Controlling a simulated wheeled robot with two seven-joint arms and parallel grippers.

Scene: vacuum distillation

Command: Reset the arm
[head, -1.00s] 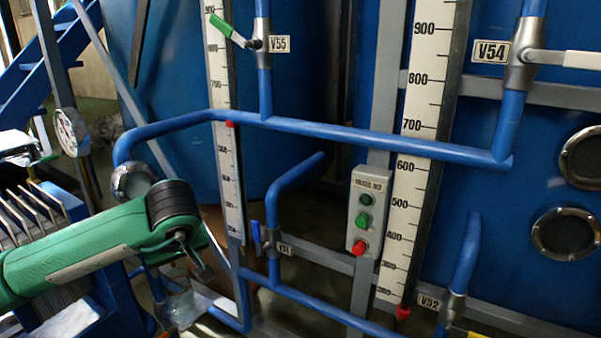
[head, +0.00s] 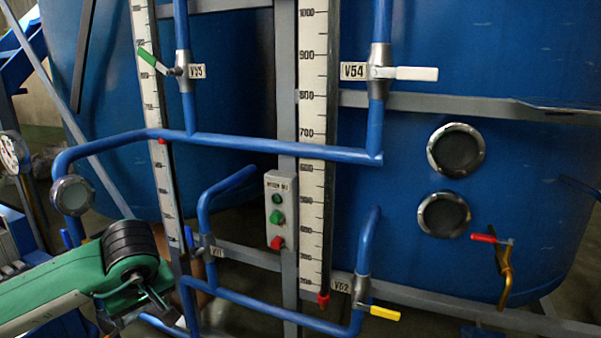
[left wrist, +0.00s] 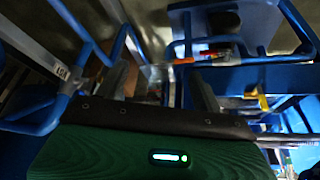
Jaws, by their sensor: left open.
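My left arm (head: 60,292) is green with a black ribbed wrist and comes in at the lower left of the head view. My left gripper (head: 150,302) is partly hidden below that wrist, in front of the blue pipes. In the left wrist view, the two grey fingers of the left gripper (left wrist: 165,85) stand apart behind a dark edge, with nothing visible held between them. My right arm and gripper do not show.
Blue pipes (head: 270,146) run ahead of large blue tanks (head: 500,60). Valves V55 (head: 178,71), V54 (head: 400,73) and V52 (head: 380,312) stick out. A button box (head: 280,205) sits between two scales. A gauge (head: 12,155) is at the far left.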

